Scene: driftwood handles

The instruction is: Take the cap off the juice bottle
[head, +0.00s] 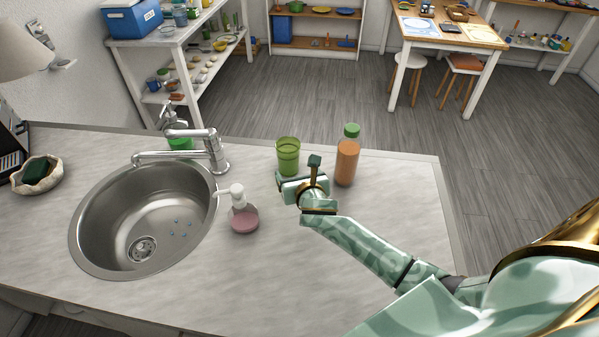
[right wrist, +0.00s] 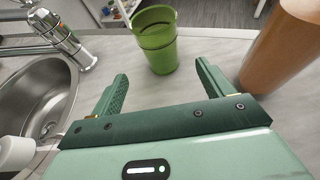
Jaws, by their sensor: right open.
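The juice bottle (head: 347,160) stands upright on the counter, orange with its green cap (head: 352,131) on top. In the right wrist view the bottle (right wrist: 282,50) is at the upper right, and its cap is out of frame. My right gripper (head: 298,173) is just left of the bottle, in front of a green cup. In the right wrist view its two fingers (right wrist: 163,88) are spread apart with nothing between them. The bottle is beyond the right finger, outside the jaws. My left gripper is not in view.
The green cup (head: 288,152) stands close to the bottle; it also shows in the right wrist view (right wrist: 156,42). A pink soap dispenser (head: 244,218) and a sink (head: 110,225) with a chrome tap (head: 215,150) are to the left. The counter's front right is bare apart from my arm.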

